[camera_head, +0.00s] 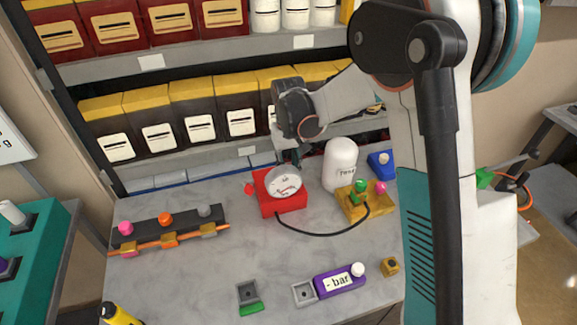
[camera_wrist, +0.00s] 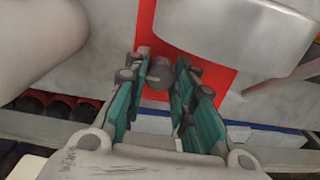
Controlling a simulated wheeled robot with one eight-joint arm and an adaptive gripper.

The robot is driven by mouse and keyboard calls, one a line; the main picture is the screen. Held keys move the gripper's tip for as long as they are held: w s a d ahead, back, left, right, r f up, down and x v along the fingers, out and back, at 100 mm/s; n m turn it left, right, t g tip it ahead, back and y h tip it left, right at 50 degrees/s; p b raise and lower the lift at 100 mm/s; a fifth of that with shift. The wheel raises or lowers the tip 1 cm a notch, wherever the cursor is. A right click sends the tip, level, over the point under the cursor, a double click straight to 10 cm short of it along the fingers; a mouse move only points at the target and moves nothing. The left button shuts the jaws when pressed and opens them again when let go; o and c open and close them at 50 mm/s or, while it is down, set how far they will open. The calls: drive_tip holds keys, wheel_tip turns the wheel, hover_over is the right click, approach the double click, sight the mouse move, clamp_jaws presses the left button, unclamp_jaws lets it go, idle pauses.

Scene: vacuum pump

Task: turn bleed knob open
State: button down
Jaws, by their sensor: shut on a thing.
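The red gauge block (camera_head: 266,203) stands on the grey table with a round dial gauge (camera_head: 285,183) on top. In the wrist view the red block (camera_wrist: 212,80) lies beneath the gauge's grey housing (camera_wrist: 235,35). A small round grey knob (camera_wrist: 159,75) on the block, seemingly the bleed knob, sits between my fingertips. My gripper (camera_wrist: 161,80) is shut on it, with a teal-sided finger on either side. In the head view my wrist is above and behind the gauge, and the grey knob is hidden.
A white cylinder (camera_head: 341,165) stands close right of the gauge. A black hose (camera_head: 325,233) runs to a yellow block (camera_head: 353,210) with green and pink knobs. A rail with coloured knobs (camera_head: 165,228) lies left. Shelves of boxes (camera_head: 158,136) stand close behind.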

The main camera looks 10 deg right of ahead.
sight(289, 168)
drive_tip(key=shift+n, duration=0.3)
drive_tip(key=c, duration=1.3)
unclamp_jaws()
wheel_tip(289, 168, up, 12)
drive_tip(key=shift+r, duration=0.1)
